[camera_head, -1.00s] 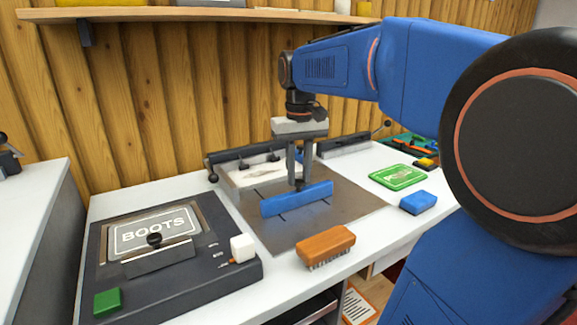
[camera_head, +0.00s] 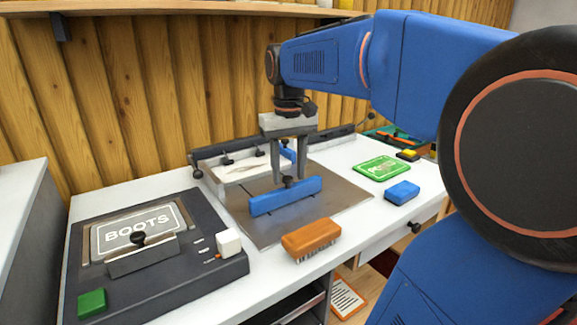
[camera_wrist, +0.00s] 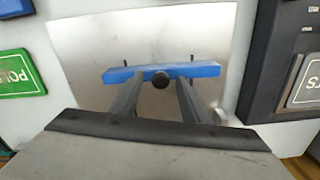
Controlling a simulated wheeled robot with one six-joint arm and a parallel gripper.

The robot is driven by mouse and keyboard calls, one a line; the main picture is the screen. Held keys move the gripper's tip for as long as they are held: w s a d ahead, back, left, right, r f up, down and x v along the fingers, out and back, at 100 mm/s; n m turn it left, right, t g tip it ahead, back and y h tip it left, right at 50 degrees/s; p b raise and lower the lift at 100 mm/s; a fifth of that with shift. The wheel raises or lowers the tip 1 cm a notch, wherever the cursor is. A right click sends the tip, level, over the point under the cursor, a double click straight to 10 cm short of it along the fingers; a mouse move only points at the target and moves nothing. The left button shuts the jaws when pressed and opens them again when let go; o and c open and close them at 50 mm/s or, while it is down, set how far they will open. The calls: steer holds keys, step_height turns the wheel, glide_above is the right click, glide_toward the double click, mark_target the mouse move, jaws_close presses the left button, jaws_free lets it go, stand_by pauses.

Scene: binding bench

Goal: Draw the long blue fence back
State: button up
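My gripper (camera_head: 288,173) hangs over the fence, fingers pointing down and spread apart. In the wrist view, the two fingers of my gripper (camera_wrist: 160,90) stand on either side of the knob (camera_wrist: 161,80) with a gap to each side. The blue fence (camera_wrist: 205,71) runs crosswise there, with two small dark pins or slots behind it. Whether the fingertips touch the fence is unclear.
A BOOTS press (camera_head: 205,265) stands left. An orange brush (camera_head: 311,236) is in front; a blue block (camera_head: 402,191) and green plate (camera_head: 381,168) lie right.

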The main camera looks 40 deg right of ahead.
mark_target(289, 177)
step_height(289, 177, up, 17)
steer(key=shift+r, duration=0.2)
stand_by(0.4)
stand_by(0.5)
